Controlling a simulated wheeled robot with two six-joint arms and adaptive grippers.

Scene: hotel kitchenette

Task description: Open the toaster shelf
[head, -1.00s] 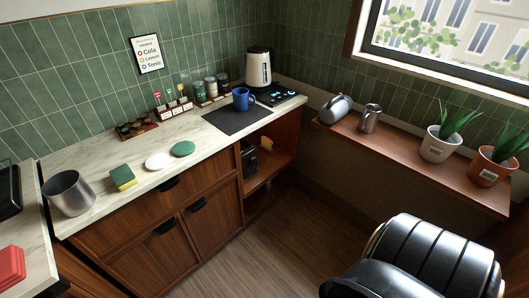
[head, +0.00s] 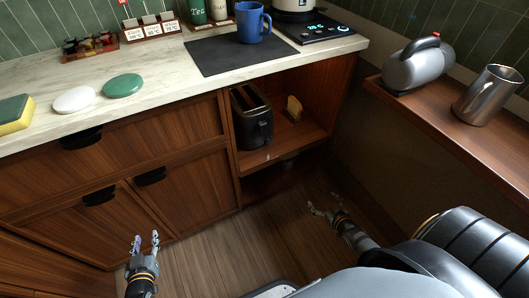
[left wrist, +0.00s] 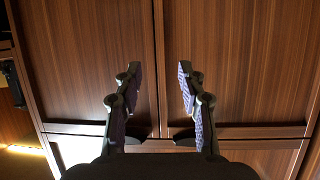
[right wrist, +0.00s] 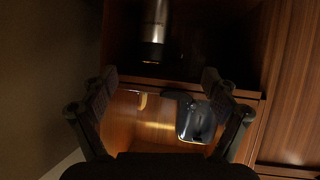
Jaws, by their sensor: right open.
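The toaster shelf (head: 285,150) is a wooden board in an open niche at the right end of the cabinet. A black two-slot toaster (head: 252,117) stands on it, with a bread slice (head: 294,107) to its right. The toaster also shows in the right wrist view (right wrist: 195,122). My right gripper (head: 322,208) is open and empty, low in front of and apart from the niche. My left gripper (head: 146,240) is open and empty in front of the cabinet doors; the left wrist view shows its fingers spread before the wood panels.
Dark handles (head: 150,177) stick out from the cabinet fronts. Open floor (head: 225,250) lies ahead.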

